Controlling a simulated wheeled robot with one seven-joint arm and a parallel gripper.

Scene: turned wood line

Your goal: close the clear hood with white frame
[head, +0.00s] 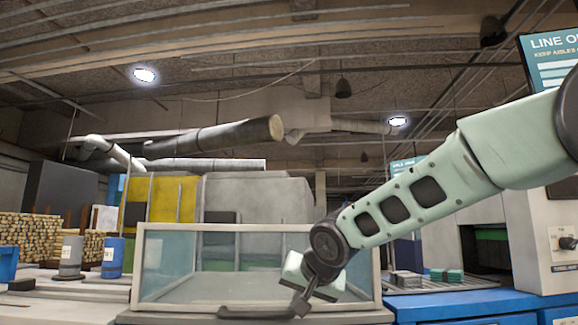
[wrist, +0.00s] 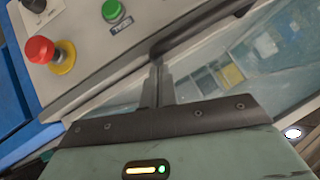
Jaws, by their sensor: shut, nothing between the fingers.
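The clear hood with white frame (head: 140,268) stands in front of me in the head view, with see-through panes. I cannot tell how far open it is. A dark bar handle (head: 245,313) runs along its lower front edge. My gripper (head: 301,306) points down near the right end of this handle, in front of the hood. In the wrist view my gripper (wrist: 158,72) is shut and empty, its fingertips close to a dark bar (wrist: 205,32). I cannot tell whether they touch. A clear pane (wrist: 225,75) lies to the right of the fingers.
The wrist view shows a grey control panel (wrist: 85,85) with a red mushroom button (wrist: 40,50) and a green button (wrist: 113,11). In the head view, blue and grey cylinders (head: 112,257) stand left of the hood. Dark and green blocks (head: 407,279) lie to the right.

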